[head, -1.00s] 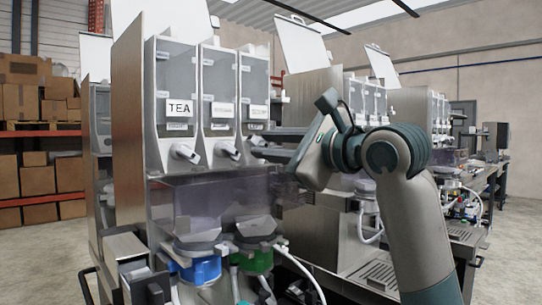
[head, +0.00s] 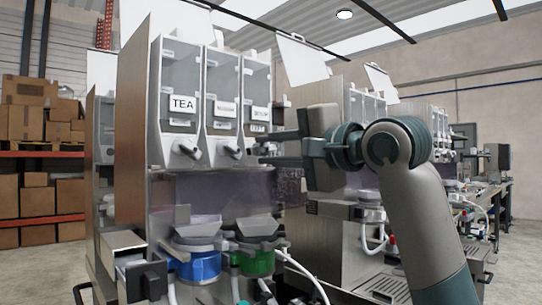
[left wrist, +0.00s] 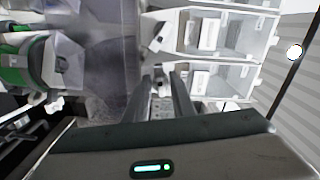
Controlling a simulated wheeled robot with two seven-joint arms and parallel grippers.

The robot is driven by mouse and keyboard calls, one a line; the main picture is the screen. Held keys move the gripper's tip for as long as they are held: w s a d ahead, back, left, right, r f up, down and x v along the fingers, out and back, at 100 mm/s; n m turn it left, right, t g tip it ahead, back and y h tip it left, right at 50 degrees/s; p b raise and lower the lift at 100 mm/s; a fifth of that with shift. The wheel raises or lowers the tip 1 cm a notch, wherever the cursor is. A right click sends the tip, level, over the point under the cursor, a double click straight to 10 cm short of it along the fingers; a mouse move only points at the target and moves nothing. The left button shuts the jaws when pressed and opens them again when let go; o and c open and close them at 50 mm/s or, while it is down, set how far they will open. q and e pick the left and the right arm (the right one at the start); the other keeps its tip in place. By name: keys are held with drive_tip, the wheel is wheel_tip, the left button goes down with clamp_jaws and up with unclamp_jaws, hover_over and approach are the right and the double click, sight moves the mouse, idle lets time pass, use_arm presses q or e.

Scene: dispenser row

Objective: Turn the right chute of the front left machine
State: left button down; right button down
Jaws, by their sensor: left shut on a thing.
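The front left machine (head: 134,110) has three clear bins side by side, the left one labelled TEA (head: 183,104). Below them are a left chute (head: 187,149), a middle chute (head: 232,151) and a right chute (head: 262,149). My left gripper (head: 272,149) reaches in from the right and is shut on the right chute, its fingers mostly covering it. In the left wrist view the two fingers (left wrist: 168,92) lie close together at the underside of the bins, with a small part of the chute between them. My right gripper is not in view.
More machines stand to the right beyond my arm. Cardboard boxes (head: 38,201) fill a rack at the far left.

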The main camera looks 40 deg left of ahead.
use_arm(q)
drive_tip(key=n, duration=0.1)
drive_tip(key=n+b, duration=0.1)
drive_tip(key=n, duration=0.1)
drive_tip(key=shift+f+n, duration=0.25)
drive_tip(key=shift+n, duration=0.05)
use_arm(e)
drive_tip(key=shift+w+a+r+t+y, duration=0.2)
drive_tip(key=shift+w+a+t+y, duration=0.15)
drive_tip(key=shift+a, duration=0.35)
use_arm(q)
drive_tip(key=c, duration=1.8)
unclamp_jaws()
drive_tip(key=shift+c, duration=0.2)
